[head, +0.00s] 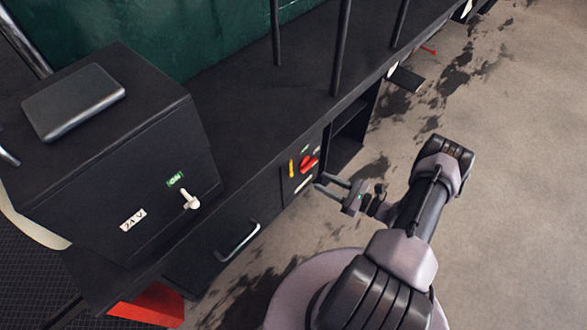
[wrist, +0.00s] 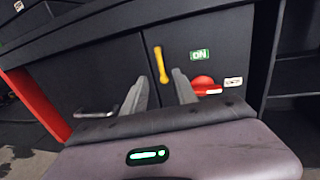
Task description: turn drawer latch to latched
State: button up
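A yellow lever (head: 291,168) stands nearly upright on the dark cabinet front beside the drawer (head: 215,255); it looks like the drawer latch, though no label on it can be read. In the wrist view the yellow lever (wrist: 160,65) shows just beyond and between my fingertips. The drawer has a metal bar handle (head: 238,242) and looks closed. My gripper (head: 324,183) is open and empty, its fingers pointing at the cabinet front, apart from the lever. It also shows in the wrist view (wrist: 159,76).
A red knob (wrist: 206,86) sits right of the lever, under a green ON sign (wrist: 199,55) and beside a white label (wrist: 233,82). A black box with a switch (head: 190,200) stands on the cabinet. An open shelf (head: 350,135) is farther right. The floor (head: 510,200) at right is clear.

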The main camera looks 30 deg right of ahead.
aim_at(290, 168)
jog(key=b+x, duration=0.1)
jog(key=x, duration=1)
jog(key=shift+a+r, duration=0.1)
grip_shut()
dwell(0.8)
